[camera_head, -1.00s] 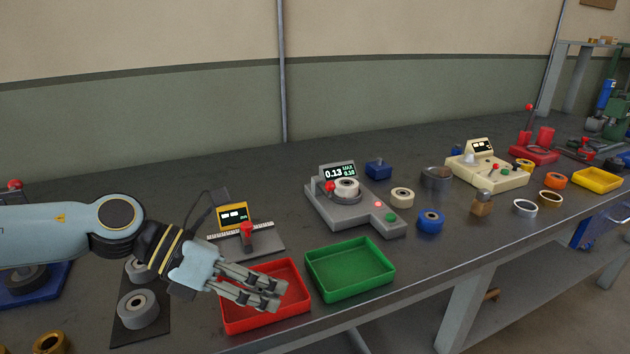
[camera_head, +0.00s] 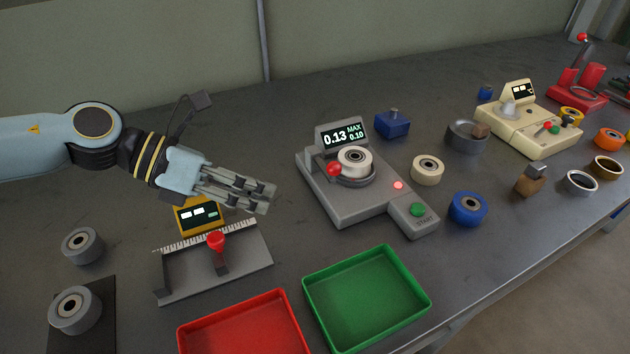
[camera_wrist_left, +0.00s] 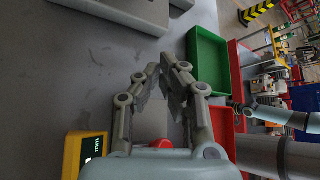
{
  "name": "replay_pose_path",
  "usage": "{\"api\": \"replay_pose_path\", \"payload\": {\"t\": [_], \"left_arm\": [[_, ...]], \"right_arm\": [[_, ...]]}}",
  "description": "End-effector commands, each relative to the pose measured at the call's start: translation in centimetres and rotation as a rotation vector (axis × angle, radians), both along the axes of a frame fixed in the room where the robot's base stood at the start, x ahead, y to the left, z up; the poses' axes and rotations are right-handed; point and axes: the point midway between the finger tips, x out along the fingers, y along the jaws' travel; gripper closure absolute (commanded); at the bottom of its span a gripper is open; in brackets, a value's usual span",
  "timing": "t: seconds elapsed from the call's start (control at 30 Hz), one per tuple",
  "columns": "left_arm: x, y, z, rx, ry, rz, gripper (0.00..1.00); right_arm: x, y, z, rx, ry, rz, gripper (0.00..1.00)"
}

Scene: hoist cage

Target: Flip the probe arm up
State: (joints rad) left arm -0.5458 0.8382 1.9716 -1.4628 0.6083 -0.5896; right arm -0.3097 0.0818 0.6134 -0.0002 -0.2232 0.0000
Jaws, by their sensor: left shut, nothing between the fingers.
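The grey gauge (camera_head: 372,207) stands on the bench in the middle of the head view. Its display (camera_head: 342,134) reads 0.13 and MAX 0.10. A white ring-shaped roller (camera_head: 355,158) sits on its round seat. The probe arm's red knob (camera_head: 334,169) is low at the roller's left side; most of the arm is hidden. My left gripper (camera_head: 268,198) is shut and empty, to the left of the gauge and apart from it. In the left wrist view, its fingers (camera_wrist_left: 166,68) come together, with part of the grey gauge (camera_wrist_left: 125,12) at the top.
A green tray (camera_head: 423,270) and a red tray (camera_head: 290,310) lie in front. A caliper stand with a red knob (camera_head: 216,240) sits below my left gripper. A blue block (camera_head: 393,124), a cream roller (camera_head: 428,170) and a blue roller (camera_head: 468,209) stand around the gauge.

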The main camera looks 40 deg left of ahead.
Motion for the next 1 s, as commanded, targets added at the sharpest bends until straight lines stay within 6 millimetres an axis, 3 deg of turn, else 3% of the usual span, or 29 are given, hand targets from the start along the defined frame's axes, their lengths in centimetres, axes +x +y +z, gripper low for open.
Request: {"api": "replay_pose_path", "payload": {"t": [0.27, 0.73, 0.8, 1.0], "left_arm": [[0.9, -1.0, -0.8, -0.005, -0.005, 0.004, 1.0], [5.7, -7.0, -5.3, -0.005, 0.0, 0.003, 1.0], [6.2, -6.2, -3.7, 0.003, -0.003, -0.002, 1.0], [7.2, -5.8, -2.2, 0.001, -0.001, -0.001, 1.0]], "right_arm": [[1.3, -0.2, -0.2, -0.002, -0.021, 0.001, 1.0], [1.4, 0.4, -0.2, 0.005, -0.021, 0.0, 1.0], [1.3, 0.6, 0.6, 0.008, -0.02, -0.002, 1.0], [1.3, 0.6, 1.3, 0.007, -0.02, -0.002, 1.0]]}}
